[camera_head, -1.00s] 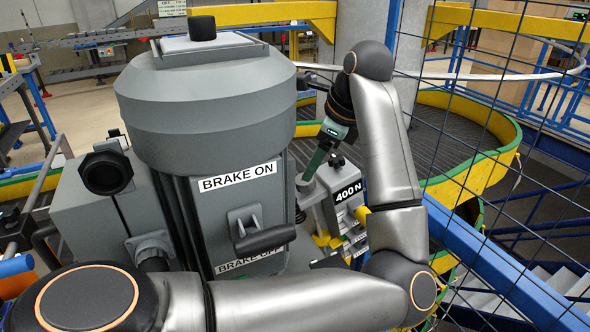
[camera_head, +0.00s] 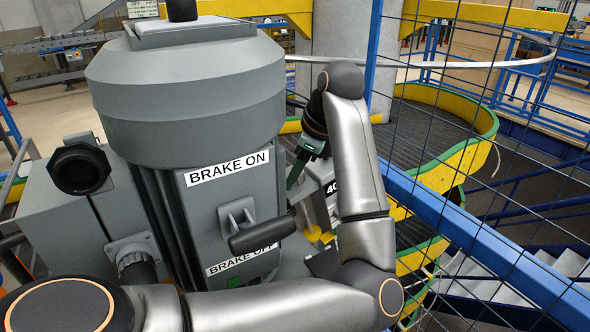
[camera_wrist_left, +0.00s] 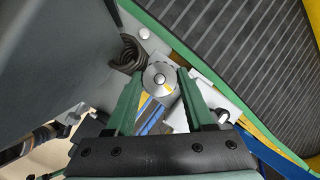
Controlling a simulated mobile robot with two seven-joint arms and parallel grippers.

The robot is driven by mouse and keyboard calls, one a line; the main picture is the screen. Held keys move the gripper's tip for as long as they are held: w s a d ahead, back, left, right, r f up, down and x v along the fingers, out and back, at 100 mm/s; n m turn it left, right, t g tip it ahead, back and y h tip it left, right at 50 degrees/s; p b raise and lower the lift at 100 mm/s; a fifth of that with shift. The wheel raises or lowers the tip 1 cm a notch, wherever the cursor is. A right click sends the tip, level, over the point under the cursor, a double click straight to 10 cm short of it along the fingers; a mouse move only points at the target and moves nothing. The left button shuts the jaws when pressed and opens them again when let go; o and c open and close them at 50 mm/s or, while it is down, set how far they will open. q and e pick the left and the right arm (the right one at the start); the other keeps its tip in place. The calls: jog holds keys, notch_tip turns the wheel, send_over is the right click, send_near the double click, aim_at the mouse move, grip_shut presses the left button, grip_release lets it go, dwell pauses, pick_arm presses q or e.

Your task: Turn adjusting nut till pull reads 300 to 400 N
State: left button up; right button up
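The adjusting nut (camera_wrist_left: 160,82) is a round metal piece with a bright centre and a yellow mark. In the left wrist view it lies between the tips of my left gripper's green fingers (camera_wrist_left: 160,90), one on each side. The gap is about as wide as the nut; I cannot tell whether the fingers touch it. In the head view my left gripper (camera_head: 296,168) points down beside the grey motor housing (camera_head: 190,100), and the nut is hidden there. A scale block with a partly covered "400 N" label (camera_head: 332,187) stands just right of the fingers. My right gripper is not in view.
A brake lever (camera_head: 262,235) sticks out between the BRAKE ON and BRAKE OFF labels, close to my left arm. A blue rail (camera_head: 480,235) and wire mesh stand at the right. Behind is the spiral conveyor (camera_head: 430,130). A coil spring (camera_wrist_left: 128,52) is near the nut.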

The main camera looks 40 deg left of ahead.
pick_arm(q)
grip_shut()
jog(key=shift+w+n+g+h+b, duration=0.1)
jog(key=shift+n+g+h+b, duration=0.3)
jog(key=shift+n, duration=0.5)
jog(key=shift+a+n+g, duration=0.1)
jog(key=shift+n+g, duration=0.2)
jog(key=shift+n, duration=0.3)
jog(key=shift+o, duration=1.4)
grip_release()
